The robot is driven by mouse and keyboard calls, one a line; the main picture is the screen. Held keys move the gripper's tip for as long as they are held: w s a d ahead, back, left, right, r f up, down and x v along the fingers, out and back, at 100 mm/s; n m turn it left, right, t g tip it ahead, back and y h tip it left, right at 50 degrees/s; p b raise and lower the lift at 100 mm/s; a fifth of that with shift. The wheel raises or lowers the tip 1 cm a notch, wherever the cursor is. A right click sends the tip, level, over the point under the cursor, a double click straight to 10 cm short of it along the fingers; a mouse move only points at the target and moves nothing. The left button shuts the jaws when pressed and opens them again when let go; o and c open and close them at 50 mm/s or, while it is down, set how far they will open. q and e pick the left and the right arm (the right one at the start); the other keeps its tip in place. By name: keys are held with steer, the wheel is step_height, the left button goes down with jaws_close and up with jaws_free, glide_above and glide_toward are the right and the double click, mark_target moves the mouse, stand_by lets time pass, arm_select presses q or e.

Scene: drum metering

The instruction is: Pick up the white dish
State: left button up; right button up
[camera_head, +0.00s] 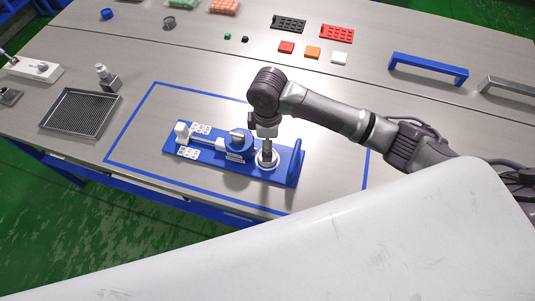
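A white round dish (262,164) sits near the right end of a long blue fixture (225,171), inside the blue-outlined rectangle on the bench. My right arm comes in from the right, and its gripper (267,154) points straight down over the dish. The fingertips are at or just above the dish and hide its middle; I cannot tell whether they touch it or how far apart they are. The dish appears to rest on the fixture. My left gripper is out of view.
The fixture also carries a round blue part (238,146) and has an upright blue end plate (296,163). A dark mesh tray (80,112) lies to the left. Blue (428,68) and grey (508,88) handles stand at the back right. Bench space left of the fixture is clear.

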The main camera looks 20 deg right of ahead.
steer(key=f+p, duration=0.1)
steer(key=f, duration=0.2)
steer(key=shift+w+f, duration=0.15)
steer(key=shift+w, duration=0.05)
step_height(320, 180, down, 3)
steer(key=shift+r+p, duration=0.2)
steer(key=shift+p, duration=0.15)
steer(key=shift+f, duration=0.55)
steer(key=c, duration=1)
steer(key=shift+c, duration=1.2)
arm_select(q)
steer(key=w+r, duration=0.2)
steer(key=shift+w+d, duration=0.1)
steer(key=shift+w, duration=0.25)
arm_select(e)
steer(key=shift+r, duration=0.1)
